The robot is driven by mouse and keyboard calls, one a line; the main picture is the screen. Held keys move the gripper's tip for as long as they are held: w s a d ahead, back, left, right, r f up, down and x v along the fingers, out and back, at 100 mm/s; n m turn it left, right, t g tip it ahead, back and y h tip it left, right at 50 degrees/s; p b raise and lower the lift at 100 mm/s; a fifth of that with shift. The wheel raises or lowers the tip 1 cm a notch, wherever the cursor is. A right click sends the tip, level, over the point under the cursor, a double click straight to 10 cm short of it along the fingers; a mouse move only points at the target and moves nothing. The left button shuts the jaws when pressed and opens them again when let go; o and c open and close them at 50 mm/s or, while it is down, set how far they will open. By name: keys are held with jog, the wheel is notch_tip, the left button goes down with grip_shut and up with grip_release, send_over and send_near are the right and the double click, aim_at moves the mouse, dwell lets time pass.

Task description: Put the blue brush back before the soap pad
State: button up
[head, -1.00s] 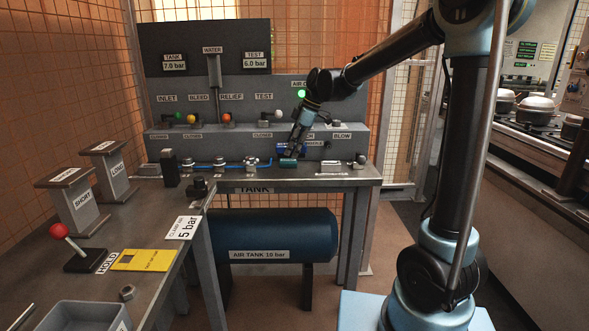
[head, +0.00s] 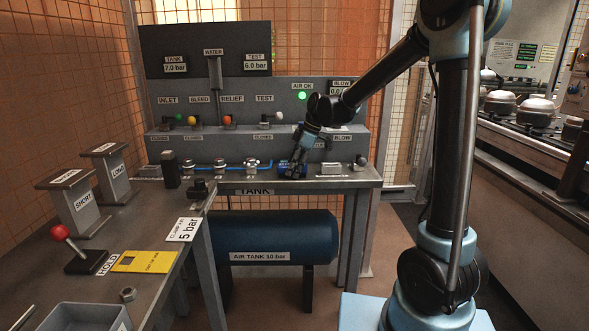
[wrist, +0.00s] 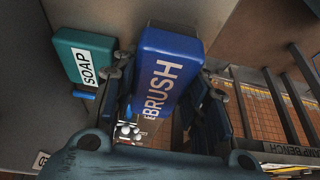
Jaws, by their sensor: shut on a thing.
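The blue brush (wrist: 165,75), a block with a white BRUSH label, is between the fingers of my gripper (wrist: 168,82) in the wrist view. My gripper is shut on it. In the head view the brush (head: 293,171) shows low at my gripper (head: 297,164), at the front of the back bench; I cannot tell whether it touches the bench top. The teal soap pad (wrist: 82,60), labelled SOAP, is left of the brush in the wrist view, apart from it. I cannot make out the soap pad in the head view, where the gripper and brush cover that area.
The back bench (head: 225,184) carries a blue line with fittings (head: 220,165) left of my gripper and a small labelled plate (head: 333,170) to its right. A grey valve panel (head: 240,146) rises behind. A dark blue air tank (head: 275,235) sits below.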

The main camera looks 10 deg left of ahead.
jog(key=o, duration=0.8)
jog(key=v, duration=1.2)
jog(key=s+d+m+t, duration=0.1)
jog(key=s+d+m, duration=0.3)
jog(key=d, duration=0.6)
jog(key=s+d+f+m+h, duration=0.1)
jog(key=s+d+f+m, duration=0.4)
jog(key=s+d+f, duration=0.1)
jog(key=s+d+f+m+t+h, duration=0.1)
jog(key=s+d+f+m+h, duration=0.1)
jog(key=s+d+f+m, duration=0.4)
jog(key=s+d+f+m+t+h, duration=0.1)
jog(key=s+d+f+m, duration=0.4)
jog(key=s+d, duration=0.5)
jog(key=shift+d+f, duration=0.25)
jog(key=shift+d, duration=0.5)
jog(key=shift+d+f, duration=0.25)
jog(key=shift+d, duration=0.45)
jog(key=shift+d+f, duration=0.25)
jog(key=shift+d, duration=0.5)
